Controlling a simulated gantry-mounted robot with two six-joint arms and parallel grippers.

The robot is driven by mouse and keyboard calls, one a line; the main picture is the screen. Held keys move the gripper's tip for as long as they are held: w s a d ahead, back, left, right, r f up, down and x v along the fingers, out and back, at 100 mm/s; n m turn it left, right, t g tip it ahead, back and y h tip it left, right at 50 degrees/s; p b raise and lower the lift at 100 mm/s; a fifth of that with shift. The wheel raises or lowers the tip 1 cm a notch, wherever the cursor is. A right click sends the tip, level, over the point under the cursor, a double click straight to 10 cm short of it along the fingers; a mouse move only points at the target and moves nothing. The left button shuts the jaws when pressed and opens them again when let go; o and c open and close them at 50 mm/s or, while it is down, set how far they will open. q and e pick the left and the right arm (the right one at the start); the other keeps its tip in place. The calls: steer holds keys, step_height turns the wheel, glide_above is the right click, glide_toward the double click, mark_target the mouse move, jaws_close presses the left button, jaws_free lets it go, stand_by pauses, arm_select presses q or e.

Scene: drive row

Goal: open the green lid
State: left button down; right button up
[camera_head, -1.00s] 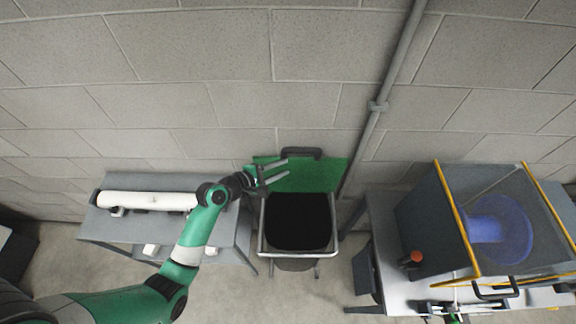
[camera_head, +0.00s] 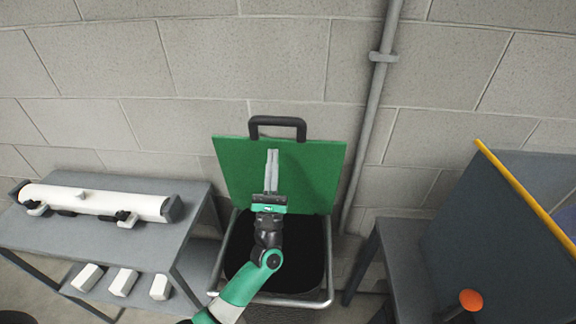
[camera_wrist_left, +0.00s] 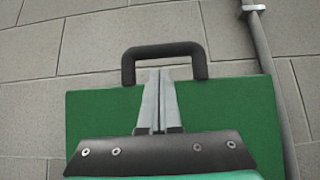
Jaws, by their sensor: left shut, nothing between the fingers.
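The green lid (camera_head: 313,170) stands raised, close to upright, at the back of a black bin (camera_head: 308,251) in a metal frame, against the wall. The bin's dark opening shows below it. The lid's black handle (camera_head: 278,122) is on its top edge. My left gripper (camera_head: 272,152) is in front of the lid's face, its fingers together and pointing up toward the handle. In the left wrist view the gripper (camera_wrist_left: 159,74) is shut and empty, its tips overlapping the space inside the handle (camera_wrist_left: 165,50). Whether they touch the lid is unclear. My right gripper is out of view.
A grey table (camera_head: 112,235) with a white cylinder (camera_head: 97,201) is on the left, with several white blocks below. A grey bench (camera_head: 402,262) with a dark box (camera_head: 492,220) and an orange knob (camera_head: 470,300) is on the right. A pipe (camera_head: 374,110) runs up the wall.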

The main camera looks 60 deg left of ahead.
mark_target(277, 138)
arm_select(q)
steer(key=x, duration=0.5)
steer(key=f+x, duration=0.1)
steer(key=x, duration=0.2)
steer(key=shift+w+a+r, duration=0.25)
steer(key=shift+w+a, duration=0.2)
steer(key=shift+a, duration=0.05)
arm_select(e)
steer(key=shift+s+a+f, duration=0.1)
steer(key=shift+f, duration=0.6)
